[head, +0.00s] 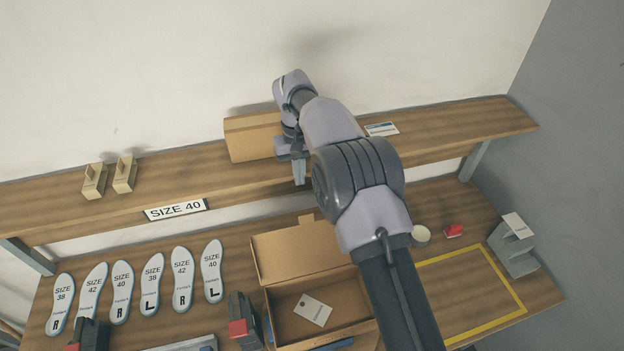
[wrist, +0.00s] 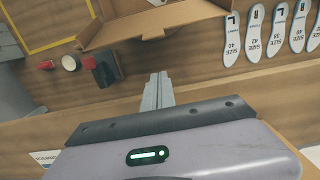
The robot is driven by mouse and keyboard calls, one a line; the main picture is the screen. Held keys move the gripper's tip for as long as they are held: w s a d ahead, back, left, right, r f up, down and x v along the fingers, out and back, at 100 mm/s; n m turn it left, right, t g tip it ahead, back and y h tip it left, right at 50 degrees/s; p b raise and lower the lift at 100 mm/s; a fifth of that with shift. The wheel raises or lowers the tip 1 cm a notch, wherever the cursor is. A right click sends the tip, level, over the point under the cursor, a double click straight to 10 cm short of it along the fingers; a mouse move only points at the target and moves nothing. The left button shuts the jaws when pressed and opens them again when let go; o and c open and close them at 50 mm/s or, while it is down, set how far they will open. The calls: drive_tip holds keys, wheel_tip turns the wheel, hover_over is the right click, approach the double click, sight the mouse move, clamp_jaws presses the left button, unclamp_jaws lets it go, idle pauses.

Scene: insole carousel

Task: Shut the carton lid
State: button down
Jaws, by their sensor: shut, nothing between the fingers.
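The open brown carton (head: 283,312) stands on the lower bench, with a white tagged card (head: 313,309) inside. Its lid (head: 295,252) is raised at the back edge, tilted away from the opening, with a small tab on top. In the wrist view the lid (wrist: 125,30) shows at the top, its tab pointing toward my gripper. My gripper (head: 299,181) is shut and empty, fingers down at the front edge of the upper shelf, above and behind the lid and apart from it. The shut fingers also show in the wrist view (wrist: 158,85).
The upper shelf (head: 450,131) holds a closed brown box (head: 248,138) beside my gripper. Several insoles (head: 182,280) lie left of the carton. A red-and-black device (head: 243,320) stands close to its left side. A yellow-outlined area (head: 480,290) at right is clear.

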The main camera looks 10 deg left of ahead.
drive_tip(key=s+d+f+p, duration=0.2)
drive_tip(key=s+f, duration=0.2)
drive_tip(key=f, duration=0.4)
drive_tip(key=shift+f+p, duration=0.15)
drive_tip(key=shift+p, duration=0.25)
drive_tip(key=shift+s+b, duration=0.1)
drive_tip(key=shift+b, duration=0.3)
